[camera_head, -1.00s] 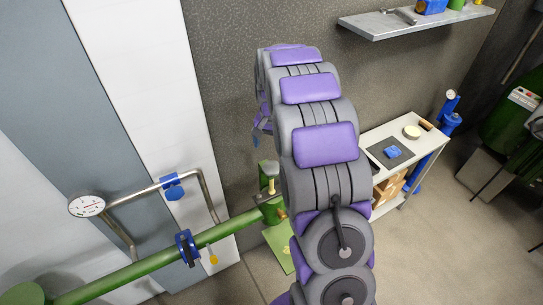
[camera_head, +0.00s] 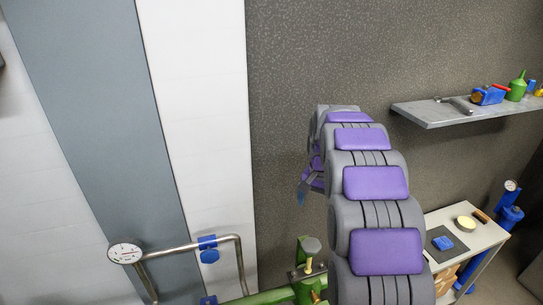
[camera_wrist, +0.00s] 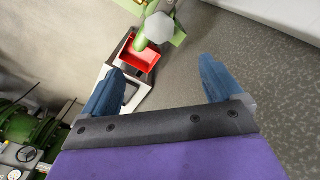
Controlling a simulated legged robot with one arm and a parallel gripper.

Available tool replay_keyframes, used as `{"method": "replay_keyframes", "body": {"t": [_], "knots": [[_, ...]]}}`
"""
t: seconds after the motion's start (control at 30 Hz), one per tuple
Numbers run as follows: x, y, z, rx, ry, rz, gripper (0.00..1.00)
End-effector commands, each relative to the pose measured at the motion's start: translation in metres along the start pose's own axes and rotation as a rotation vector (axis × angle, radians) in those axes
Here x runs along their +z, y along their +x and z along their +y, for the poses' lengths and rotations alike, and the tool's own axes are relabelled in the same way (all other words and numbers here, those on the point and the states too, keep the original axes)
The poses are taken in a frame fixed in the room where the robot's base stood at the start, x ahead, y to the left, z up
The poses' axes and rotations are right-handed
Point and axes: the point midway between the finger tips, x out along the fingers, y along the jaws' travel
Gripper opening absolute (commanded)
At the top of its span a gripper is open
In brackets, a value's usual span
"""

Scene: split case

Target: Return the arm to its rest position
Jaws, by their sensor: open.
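My arm (camera_head: 375,183), grey with purple pads, reaches up and away from the camera in the head view. My gripper (camera_wrist: 160,88) has its two blue fingers spread wide in the wrist view, with nothing between them. In the head view only a small part of the gripper shows at the arm's far left side, with a blue fingertip (camera_head: 301,198). Beyond the fingers, the wrist view shows a red bin (camera_wrist: 140,54) and a grey hexagonal knob (camera_wrist: 160,28) on a green part.
A wall shelf (camera_head: 440,113) holds tools at right. Below it stands a white table (camera_head: 485,237) with a small blue part on a dark mat. A gauge (camera_head: 125,252), bent metal pipe and green pipe (camera_head: 270,297) stand at lower left. The wall above is bare.

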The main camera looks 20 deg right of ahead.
Motion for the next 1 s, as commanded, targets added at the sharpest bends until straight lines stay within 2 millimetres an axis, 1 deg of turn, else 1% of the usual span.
{"method": "replay_keyframes", "body": {"t": [0.07,0.17,0.27,0.47,0.6,0.67,0.8,0.87,0.9,0.97,1.0], "knots": [[0.002,0.0,0.0,0.0,-0.003,0.0,0.93],[0.012,0.0,0.0,0.002,-0.022,-0.003,0.93],[0.038,0.0,0.003,0.006,-0.066,-0.01,0.93],[0.109,0.005,0.015,0.018,-0.193,-0.033,0.93],[0.16,0.013,0.028,0.027,-0.285,-0.053,0.93],[0.181,0.018,0.036,0.03,-0.325,-0.06,0.93],[0.232,0.033,0.055,0.039,-0.42,-0.081,0.93],[0.253,0.04,0.064,0.041,-0.46,-0.087,0.93],[0.267,0.047,0.071,0.044,-0.487,-0.094,0.93],[0.287,0.055,0.081,0.045,-0.528,-0.1,0.93],[0.301,0.063,0.089,0.048,-0.554,-0.108,0.93]]}}
